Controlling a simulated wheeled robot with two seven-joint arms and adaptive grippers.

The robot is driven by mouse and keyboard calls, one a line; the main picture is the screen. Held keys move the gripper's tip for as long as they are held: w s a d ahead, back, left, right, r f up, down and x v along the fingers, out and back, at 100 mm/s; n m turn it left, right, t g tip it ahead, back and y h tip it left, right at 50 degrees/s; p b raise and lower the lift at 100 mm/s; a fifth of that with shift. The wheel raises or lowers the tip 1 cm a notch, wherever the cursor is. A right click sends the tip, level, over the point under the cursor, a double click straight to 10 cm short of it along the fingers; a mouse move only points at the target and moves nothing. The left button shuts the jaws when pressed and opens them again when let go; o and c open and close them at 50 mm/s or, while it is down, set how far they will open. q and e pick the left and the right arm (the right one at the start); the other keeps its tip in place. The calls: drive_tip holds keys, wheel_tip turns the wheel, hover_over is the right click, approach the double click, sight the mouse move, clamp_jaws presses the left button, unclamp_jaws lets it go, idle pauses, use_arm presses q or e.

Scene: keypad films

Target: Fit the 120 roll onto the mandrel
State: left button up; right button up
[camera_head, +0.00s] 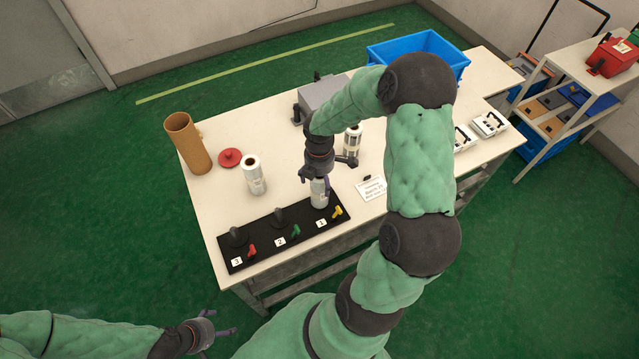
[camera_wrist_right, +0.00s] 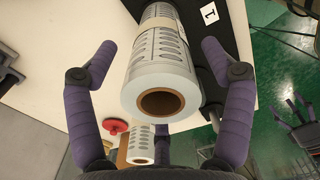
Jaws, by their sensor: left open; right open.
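A white film roll (camera_head: 319,193) stands upright at the position marked 1 on the black board (camera_head: 262,236). No mandrel shows under it. My right gripper (camera_head: 313,176) is directly above that roll. In the right wrist view the open fingers (camera_wrist_right: 158,50) lie either side of the roll (camera_wrist_right: 160,85), with gaps, and its brown core faces me. Dark mandrels stand bare at 2 (camera_head: 278,216) and 3 (camera_head: 238,237). Two more rolls stand on the table, left (camera_head: 254,176) and behind (camera_head: 352,141). I cannot read which is 120. My left gripper (camera_head: 221,326) is open and empty, off the table.
Red (camera_head: 252,250), green (camera_head: 295,231) and yellow (camera_head: 337,211) levers sit along the board. A brown tube (camera_head: 188,143), red knobbed disc (camera_head: 229,157), grey machine (camera_head: 320,95), blue bin (camera_head: 415,48) and white card (camera_head: 371,189) are on the table (camera_head: 215,195).

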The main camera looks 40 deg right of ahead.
wheel_tip(320, 180, up, 9)
drive_tip(key=shift+f, duration=0.15)
idle(0.7)
